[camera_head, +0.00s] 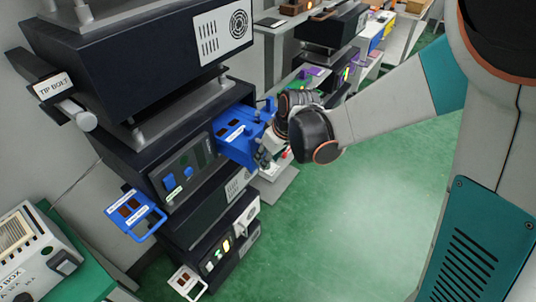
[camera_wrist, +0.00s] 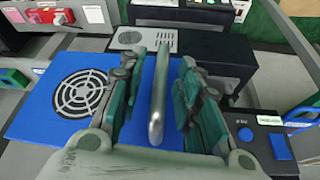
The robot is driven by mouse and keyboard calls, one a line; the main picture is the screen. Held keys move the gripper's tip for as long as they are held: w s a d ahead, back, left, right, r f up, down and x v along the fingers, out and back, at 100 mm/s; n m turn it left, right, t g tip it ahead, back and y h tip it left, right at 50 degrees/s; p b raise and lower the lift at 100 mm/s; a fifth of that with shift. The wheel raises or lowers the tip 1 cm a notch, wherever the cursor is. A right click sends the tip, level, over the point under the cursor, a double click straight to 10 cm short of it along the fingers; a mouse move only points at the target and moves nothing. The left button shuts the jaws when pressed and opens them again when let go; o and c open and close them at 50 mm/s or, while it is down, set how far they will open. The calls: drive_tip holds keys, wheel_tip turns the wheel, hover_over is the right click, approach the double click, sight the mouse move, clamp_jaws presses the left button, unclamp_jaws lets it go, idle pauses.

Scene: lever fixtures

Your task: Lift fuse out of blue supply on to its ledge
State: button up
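My gripper (camera_head: 270,147) is at the right end, beside the blue piece. In the wrist view my gripper (camera_wrist: 158,105) is open, one finger on each side of a grey metal bar (camera_wrist: 158,95). Gaps show between bar and fingers. A blue face (camera_wrist: 40,115) lies behind it. I cannot tell which part is the fuse.
A dark unit (camera_head: 150,75) with metal bars and a "TIP BOLT" lever (camera_head: 72,110) stands above. Other dark units (camera_head: 210,222) lie below, one with a white tray (camera_head: 188,282). A grey device (camera_head: 35,255) is at lower left. Green floor (camera_head: 370,200) at right is clear.

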clamp_jaws()
drive_tip(key=shift+s+d, duration=0.95)
drive_tip(key=shift+d, duration=0.25)
unclamp_jaws()
drive_tip(key=v, duration=1.2)
